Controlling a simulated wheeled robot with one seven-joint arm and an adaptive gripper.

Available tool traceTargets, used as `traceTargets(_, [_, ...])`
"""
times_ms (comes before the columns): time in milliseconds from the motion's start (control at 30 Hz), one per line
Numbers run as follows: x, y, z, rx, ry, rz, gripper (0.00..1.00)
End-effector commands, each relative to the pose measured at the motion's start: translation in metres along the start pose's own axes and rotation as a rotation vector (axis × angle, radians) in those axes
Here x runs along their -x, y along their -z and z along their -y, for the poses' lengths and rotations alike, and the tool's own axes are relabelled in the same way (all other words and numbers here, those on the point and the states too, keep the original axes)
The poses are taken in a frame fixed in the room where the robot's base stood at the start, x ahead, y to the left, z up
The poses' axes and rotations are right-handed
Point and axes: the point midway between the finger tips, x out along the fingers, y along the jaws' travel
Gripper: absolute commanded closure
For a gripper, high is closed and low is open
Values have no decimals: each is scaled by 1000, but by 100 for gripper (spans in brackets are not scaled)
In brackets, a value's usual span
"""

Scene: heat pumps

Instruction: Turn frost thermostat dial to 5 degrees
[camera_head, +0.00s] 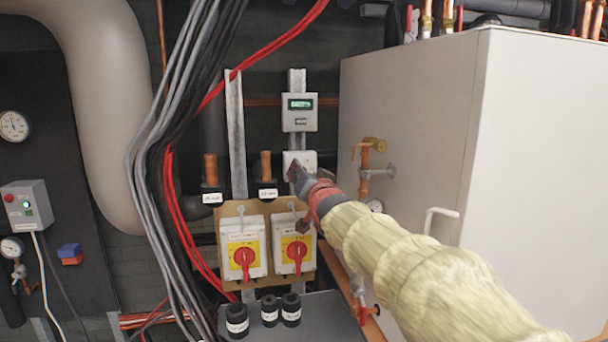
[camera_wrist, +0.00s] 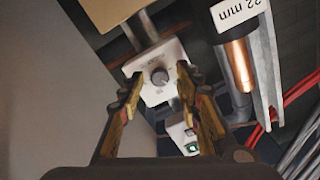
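The frost thermostat is a small white box (camera_head: 308,157) on the wall, below a grey display unit; my gripper partly hides it in the head view. In the wrist view the thermostat (camera_wrist: 165,53) faces the camera, with a round grey dial (camera_wrist: 160,77) in its middle. The scale marks are too small to read. My gripper (camera_head: 293,172) is in front of the thermostat. In the wrist view my gripper (camera_wrist: 160,75) is open, with one finger on each side of the dial. I see no finger clearly touching the dial.
The display unit (camera_head: 300,112) is just above the thermostat. Two red-and-yellow isolator switches (camera_head: 243,250) sit below. A copper pipe with a valve (camera_head: 366,165) and a large white cabinet (camera_head: 405,110) stand to the right. Cables (camera_head: 170,120) hang left.

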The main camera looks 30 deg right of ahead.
Motion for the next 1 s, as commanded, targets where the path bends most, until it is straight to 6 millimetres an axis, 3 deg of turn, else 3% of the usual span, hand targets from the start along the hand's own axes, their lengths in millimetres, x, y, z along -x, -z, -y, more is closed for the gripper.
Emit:
traceTargets(433, [10,0,0,0,0,0,63])
traceTargets(1000, [105,0,0,0,0,-1,63])
